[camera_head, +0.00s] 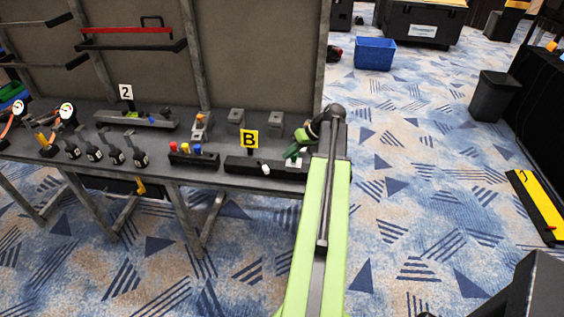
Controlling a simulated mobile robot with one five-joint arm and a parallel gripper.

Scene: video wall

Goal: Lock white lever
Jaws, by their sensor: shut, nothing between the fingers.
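A black block (237,165) lies along the front of the grey bench, in front of a yellow "B" sign. A small white lever-like piece (265,169) sticks out of its front side. Another small white patch (293,162) shows at the block's right end, partly covered by my gripper. My gripper (292,153), dark with green parts, is at the end of my light-green arm, just above the block's right end. It is shut and looks empty. I cannot tell whether it touches the block. My arm hides the bench's right end.
On the grey bench (215,125), a block with red, blue and yellow knobs (193,158) stands left of the black block. Several dark padlock-like pieces (115,153) and gauges stand farther left. A tall back panel rises behind.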

